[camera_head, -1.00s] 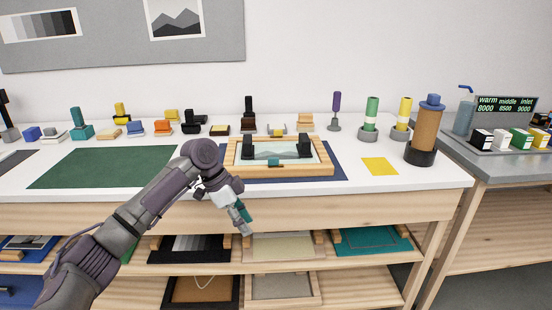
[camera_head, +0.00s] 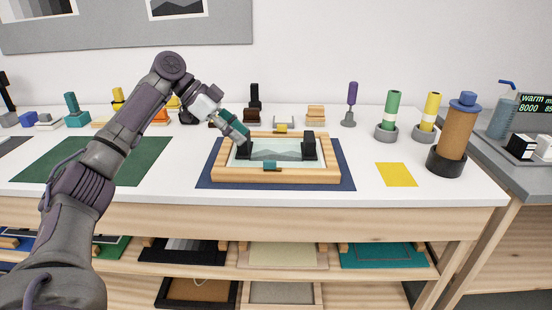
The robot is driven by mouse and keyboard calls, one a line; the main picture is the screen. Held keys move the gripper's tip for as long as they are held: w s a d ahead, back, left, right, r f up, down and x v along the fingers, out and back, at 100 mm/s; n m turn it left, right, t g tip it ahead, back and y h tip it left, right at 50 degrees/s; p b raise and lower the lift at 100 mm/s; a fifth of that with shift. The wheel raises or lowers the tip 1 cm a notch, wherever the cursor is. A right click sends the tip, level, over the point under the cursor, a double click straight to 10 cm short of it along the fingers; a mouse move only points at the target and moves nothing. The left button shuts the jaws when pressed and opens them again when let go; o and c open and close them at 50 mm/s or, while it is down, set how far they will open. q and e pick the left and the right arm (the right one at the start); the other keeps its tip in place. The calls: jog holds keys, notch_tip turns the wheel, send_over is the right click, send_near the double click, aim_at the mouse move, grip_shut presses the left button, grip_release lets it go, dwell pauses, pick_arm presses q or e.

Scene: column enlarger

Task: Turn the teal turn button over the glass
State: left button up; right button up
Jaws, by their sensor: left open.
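The teal turn button (camera_head: 271,166) sits at the middle of the front rail of a light wooden frame (camera_head: 310,176). The frame lies on a dark blue mat (camera_head: 345,170) and holds glass (camera_head: 278,149) over a grey mountain picture. Black blocks stand at the glass's left (camera_head: 242,150) and right (camera_head: 309,146) ends. My left gripper (camera_head: 245,136) is at the frame's back left corner, above or beside the left black block, pointing down and right. Its fingertips are small here, and contact cannot be told. My right gripper is not in view.
A green mat (camera_head: 95,160) lies to the left, partly behind my left arm. A yellow sheet (camera_head: 396,174) and a brown roller (camera_head: 453,138) are to the right. Several stamps and small blocks line the back. The white table top in front of the frame is clear.

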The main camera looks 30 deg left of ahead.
aim_at(272, 161)
pick_arm(q)
jog(key=x, duration=0.6)
jog(key=shift+s, duration=0.1)
jog(key=x, duration=0.5)
jog(key=shift+d, duration=0.1)
jog(key=shift+d+f, duration=0.15)
jog(key=shift+f, duration=0.1)
jog(key=shift+w+d+f, duration=0.1)
jog(key=shift+w, duration=0.15)
grip_shut()
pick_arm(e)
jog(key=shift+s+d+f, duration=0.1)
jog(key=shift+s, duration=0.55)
